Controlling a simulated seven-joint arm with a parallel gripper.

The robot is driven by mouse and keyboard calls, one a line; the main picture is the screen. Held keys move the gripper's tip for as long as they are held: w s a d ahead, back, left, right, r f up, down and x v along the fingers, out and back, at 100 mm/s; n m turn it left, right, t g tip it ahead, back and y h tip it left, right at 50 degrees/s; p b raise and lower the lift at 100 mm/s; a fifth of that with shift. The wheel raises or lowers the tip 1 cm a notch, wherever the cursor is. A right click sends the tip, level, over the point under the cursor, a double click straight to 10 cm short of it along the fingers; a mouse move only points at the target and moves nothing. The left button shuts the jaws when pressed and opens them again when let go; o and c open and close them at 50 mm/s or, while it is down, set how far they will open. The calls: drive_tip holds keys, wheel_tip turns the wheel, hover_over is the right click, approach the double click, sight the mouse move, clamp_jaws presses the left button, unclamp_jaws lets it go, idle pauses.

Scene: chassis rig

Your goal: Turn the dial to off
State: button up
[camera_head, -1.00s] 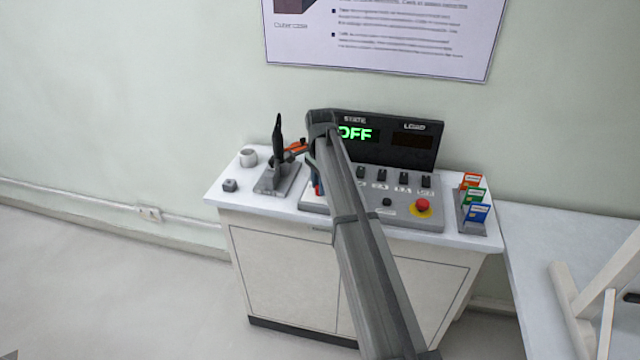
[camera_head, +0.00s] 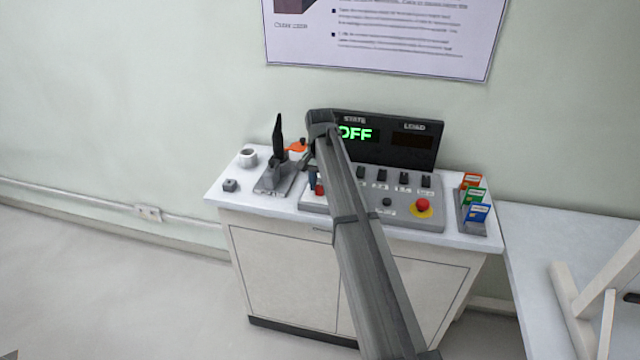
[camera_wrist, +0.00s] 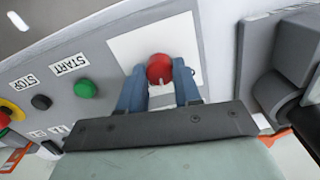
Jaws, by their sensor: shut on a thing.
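The dial is a round red knob (camera_wrist: 159,68) on a white square plate (camera_wrist: 122,48) of the grey control panel (camera_wrist: 215,40) in the wrist view. My gripper (camera_wrist: 159,76) is shut on the knob, with one blue finger on either side of it. In the head view my gripper (camera_head: 313,183) is at the panel's left end, mostly behind my arm. The dial's markings cannot be read. The black display (camera_head: 390,152) at the back of the panel shows green OFF under STATE; its LOAD window is dark.
A red emergency button (camera_head: 422,205) and several black switches are on the panel. A card rack (camera_head: 473,215) stands right.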

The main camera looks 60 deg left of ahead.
sight(320, 187)
drive_tip(key=n, duration=0.5)
drive_tip(key=shift+n, duration=2.5)
drive_tip(key=o, duration=1)
drive_tip(key=shift+o, duration=0.2)
drive_tip(key=shift+r, duration=0.2)
wheel_tip(320, 187, up, 14)
drive_tip(key=shift+f, duration=0.25)
